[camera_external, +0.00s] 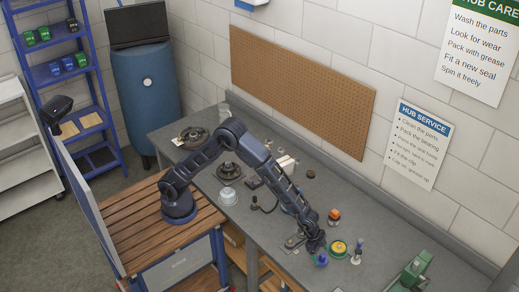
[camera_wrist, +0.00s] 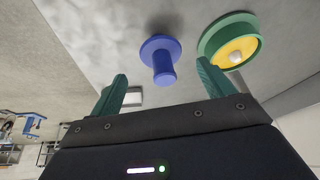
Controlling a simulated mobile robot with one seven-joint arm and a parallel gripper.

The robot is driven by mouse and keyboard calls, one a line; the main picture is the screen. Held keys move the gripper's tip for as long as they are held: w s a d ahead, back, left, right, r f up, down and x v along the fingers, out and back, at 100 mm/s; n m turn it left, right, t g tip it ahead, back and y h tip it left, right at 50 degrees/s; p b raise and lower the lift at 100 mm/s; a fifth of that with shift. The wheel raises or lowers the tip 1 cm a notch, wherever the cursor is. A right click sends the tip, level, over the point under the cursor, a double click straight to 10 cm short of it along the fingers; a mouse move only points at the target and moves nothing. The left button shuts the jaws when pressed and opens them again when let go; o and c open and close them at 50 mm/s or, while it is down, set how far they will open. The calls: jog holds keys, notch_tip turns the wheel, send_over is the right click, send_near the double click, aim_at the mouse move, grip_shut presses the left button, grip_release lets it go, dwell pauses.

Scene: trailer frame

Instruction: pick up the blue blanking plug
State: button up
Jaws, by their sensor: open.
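The blue blanking plug (camera_wrist: 161,56) shows in the wrist view as a round flange with a narrower stem, on the grey bench top just beyond my gripper's fingertips. In the external view the plug (camera_external: 321,259) is a small blue shape right below the end of my arm. My gripper (camera_wrist: 163,88) is open, with its two green fingers apart and nothing between them.
A green and yellow round part (camera_wrist: 230,40) lies close right of the plug, beyond my right finger. An orange part (camera_external: 334,215), a small bottle-like item (camera_external: 357,252) and a green machine (camera_external: 408,275) stand nearby.

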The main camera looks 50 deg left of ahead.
aim_at(324, 261)
jog(key=shift+x, duration=2.95)
jog(key=shift+w+r, duration=0.1)
jog(key=shift+w, duration=0.1)
jog(key=c, duration=1.1)
jog(key=shift+r, duration=0.1)
